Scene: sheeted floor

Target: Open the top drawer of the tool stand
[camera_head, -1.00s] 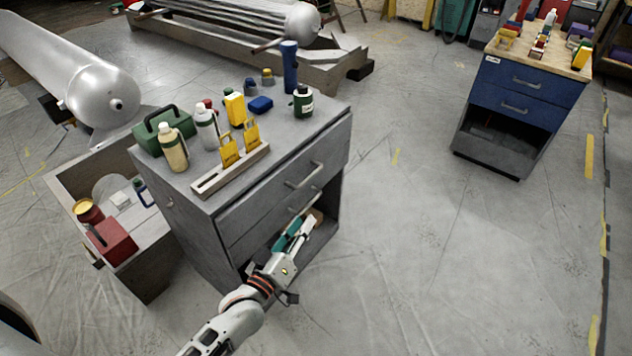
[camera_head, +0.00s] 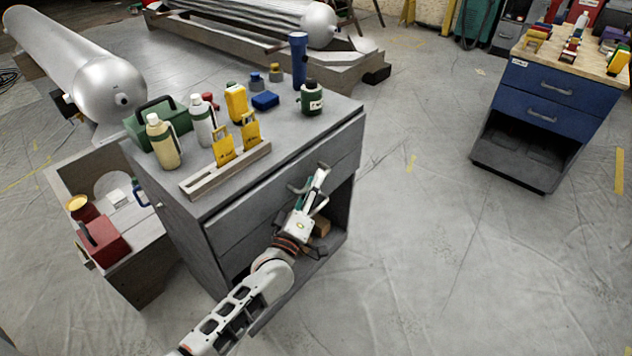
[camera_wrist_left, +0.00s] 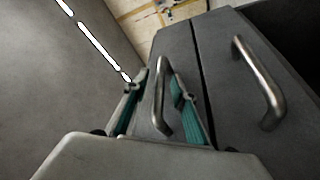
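The tool stand is a grey cabinet (camera_head: 180,225) left of centre in the head view. Its top drawer (camera_head: 245,212) looks shut, and its bar handle (camera_head: 294,188) is partly hidden by my left gripper (camera_head: 320,178). In the left wrist view, the gripper (camera_wrist_left: 158,95) is open, with a teal-padded finger on each side of the top drawer's handle (camera_wrist_left: 160,95). I cannot tell whether either finger touches it. The lower drawer's handle (camera_wrist_left: 258,82) is to the right. In the head view, my arm partly hides the lower drawer and open shelf. My right gripper is not in view.
Bottles, a green toolbox (camera_head: 158,122) and a slotted rack (camera_head: 225,170) with yellow tags stand on the cabinet top. A crate (camera_head: 120,240) with a red box adjoins its left side. A blue drawer stand (camera_head: 545,100) is at far right. The floor between is clear.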

